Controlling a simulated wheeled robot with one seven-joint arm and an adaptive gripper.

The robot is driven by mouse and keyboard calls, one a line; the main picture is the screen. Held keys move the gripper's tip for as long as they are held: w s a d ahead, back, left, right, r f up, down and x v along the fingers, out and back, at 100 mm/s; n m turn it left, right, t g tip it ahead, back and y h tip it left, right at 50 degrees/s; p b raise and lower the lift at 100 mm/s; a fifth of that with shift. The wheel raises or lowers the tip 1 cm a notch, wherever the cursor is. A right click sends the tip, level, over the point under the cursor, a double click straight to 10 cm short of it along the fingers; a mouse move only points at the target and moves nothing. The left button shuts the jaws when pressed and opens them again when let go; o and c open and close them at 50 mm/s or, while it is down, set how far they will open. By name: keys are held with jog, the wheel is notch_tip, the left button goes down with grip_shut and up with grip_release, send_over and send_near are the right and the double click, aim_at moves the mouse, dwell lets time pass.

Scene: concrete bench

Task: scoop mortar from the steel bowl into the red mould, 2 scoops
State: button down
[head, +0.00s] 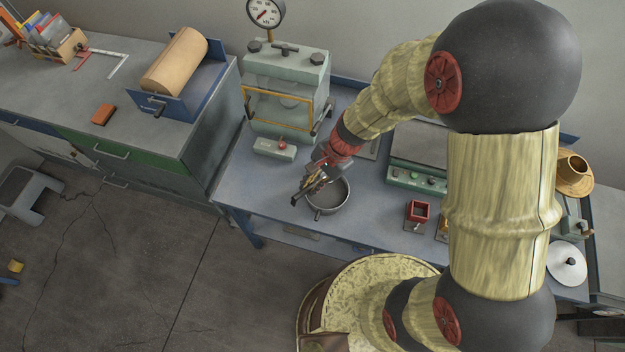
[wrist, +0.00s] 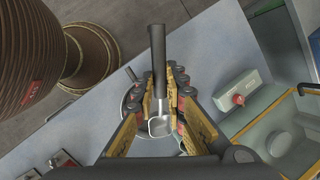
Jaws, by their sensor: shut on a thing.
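The steel bowl (head: 341,202) stands on the blue-grey bench, near its front edge. My gripper (head: 312,184) is just over the bowl's left side. In the wrist view my gripper (wrist: 162,96) is shut on a scoop with a dark round handle (wrist: 157,50) and a pale metal head (wrist: 160,127). Parts of the bowl (wrist: 129,99) show behind the fingers. I cannot tell whether the scoop touches the bowl or holds mortar; the mortar is not clearly visible. The red mould (head: 417,208) stands right of the bowl, its top open; its contents are too small to tell.
A green-grey press (head: 287,90) with a dial gauge stands behind and left of the bowl. A control box (head: 415,177) with buttons lies behind the mould. A yellowish object (head: 441,229) is beside the mould. The bench left of the bowl (head: 250,190) is clear.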

jog(key=f+y+b, duration=0.1)
jog(key=w+d+f+g+b, duration=0.1)
jog(key=shift+w+d+f+y+b, duration=0.1)
jog(key=shift+d+f+y+b, duration=0.1)
jog(key=shift+y+b, duration=0.2)
jog(key=shift+w+d+f+g+y+b, duration=0.3)
jog(key=shift+f+g+y+b, duration=0.05)
jog(key=shift+g+y+b, duration=0.2)
jog(key=shift+w+d+f+g+y+b, duration=0.25)
jog(key=shift+w+f+g+y+b, duration=0.1)
jog(key=shift+g+y+b, duration=0.15)
jog(key=shift+g, duration=0.25)
jog(key=shift+d+f+b, duration=0.15)
jog(key=shift+f+b, duration=1.5)
jog(key=shift+f, duration=1.15)
